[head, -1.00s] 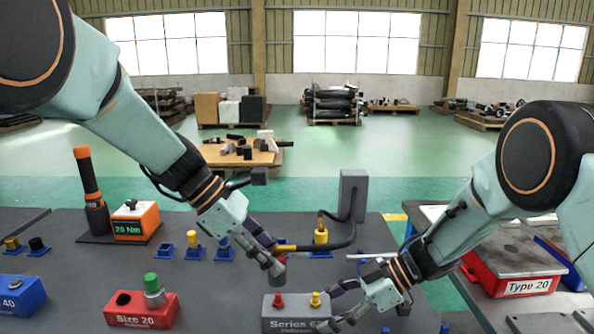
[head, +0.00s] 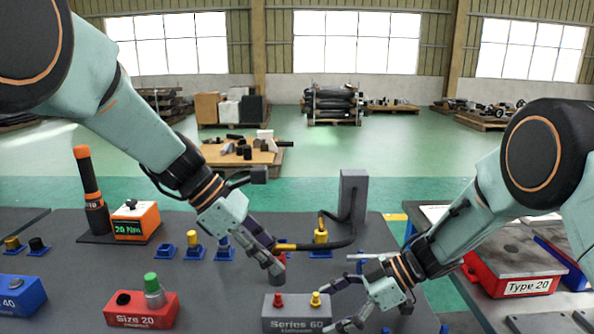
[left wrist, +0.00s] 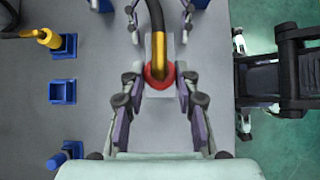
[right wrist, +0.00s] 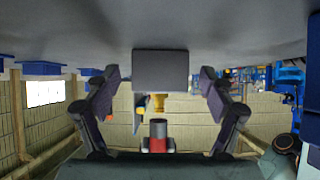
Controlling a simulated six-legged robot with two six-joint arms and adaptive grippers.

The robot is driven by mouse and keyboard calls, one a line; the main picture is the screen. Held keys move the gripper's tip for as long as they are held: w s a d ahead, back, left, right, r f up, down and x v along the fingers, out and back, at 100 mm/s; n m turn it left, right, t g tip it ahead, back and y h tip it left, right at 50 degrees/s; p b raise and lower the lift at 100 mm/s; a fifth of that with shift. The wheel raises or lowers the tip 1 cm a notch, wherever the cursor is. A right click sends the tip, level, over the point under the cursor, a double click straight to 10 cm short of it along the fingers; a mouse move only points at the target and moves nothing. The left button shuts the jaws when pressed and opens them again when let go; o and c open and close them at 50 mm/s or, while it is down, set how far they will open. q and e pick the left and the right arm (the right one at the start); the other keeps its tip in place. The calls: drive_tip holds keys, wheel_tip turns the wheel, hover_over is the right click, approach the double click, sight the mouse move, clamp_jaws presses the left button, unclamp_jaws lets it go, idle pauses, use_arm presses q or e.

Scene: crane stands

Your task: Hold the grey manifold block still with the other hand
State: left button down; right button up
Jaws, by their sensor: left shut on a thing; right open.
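The grey manifold block (head: 296,317), marked "Series 60", sits on the table at the bottom centre. It has a red port (head: 278,300) on the left and a yellow port (head: 315,299) on the right. My left gripper (head: 275,265) is shut on a hose coupling (head: 279,276), held just above the red port. In the left wrist view the yellow-collared hose end (left wrist: 157,45) is between the fingers, over a red ring. My right gripper (head: 331,306) is open at the block's right end. In the right wrist view the block (right wrist: 160,70) lies between the spread fingers, with gaps on both sides.
A black hose (head: 345,240) runs from the grey upright post (head: 353,195) to the coupling. A red "Size 20" block (head: 140,311) stands at left, with blue holders (head: 193,252) behind. A red "Type 20" box (head: 512,276) is on the right table.

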use_arm(q)
wheel_tip(320, 180, up, 4)
drive_tip(key=p, duration=0.5)
drive_tip(key=shift+r+p, duration=0.1)
drive_tip(key=shift+p, duration=0.2)
use_arm(e)
drive_tip(key=d+r, duration=0.9)
drive_tip(key=r, duration=0.3)
drive_tip(key=shift+d, duration=0.25)
drive_tip(key=shift+a, duration=0.1)
